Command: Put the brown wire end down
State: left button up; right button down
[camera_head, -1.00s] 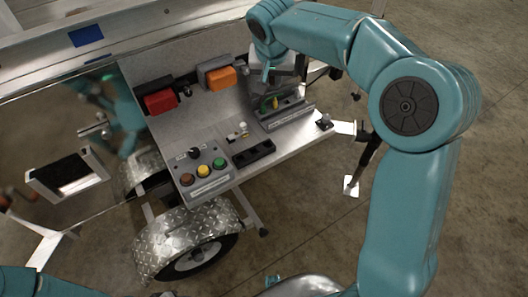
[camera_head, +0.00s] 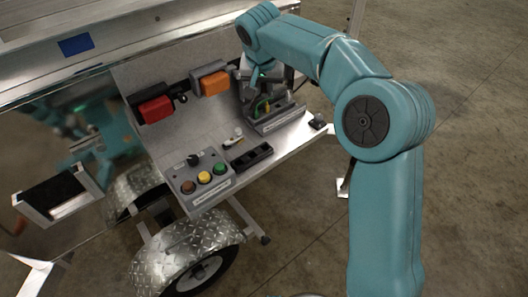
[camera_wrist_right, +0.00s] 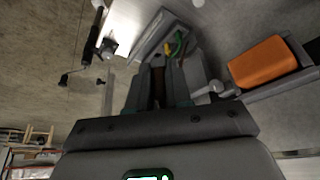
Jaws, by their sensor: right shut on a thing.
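My right gripper (camera_head: 262,84) is over the right part of the trailer's metal shelf, at a grey holder (camera_head: 281,121). In the right wrist view its fingers (camera_wrist_right: 170,78) are shut, with a dark brown strip (camera_wrist_right: 158,74) between them that looks like the brown wire end. The wire's tip is hidden. A green and yellow wire (camera_wrist_right: 175,46) stands beside the fingers in the holder; it also shows small in the head view (camera_head: 266,105). My left gripper is out of view.
On the shelf are a button box (camera_head: 203,176) with brown, yellow and green buttons, a black tray (camera_head: 250,157) and a small white-topped switch (camera_head: 235,135). A red box (camera_head: 155,108) and an orange box (camera_head: 214,83) are on the back panel. Bare shelf lies between them.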

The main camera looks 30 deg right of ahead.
notch_tip(320, 180, down, 20)
jog(key=b, duration=0.3)
jog(key=shift+d, duration=0.15)
jog(key=shift+r, duration=0.15)
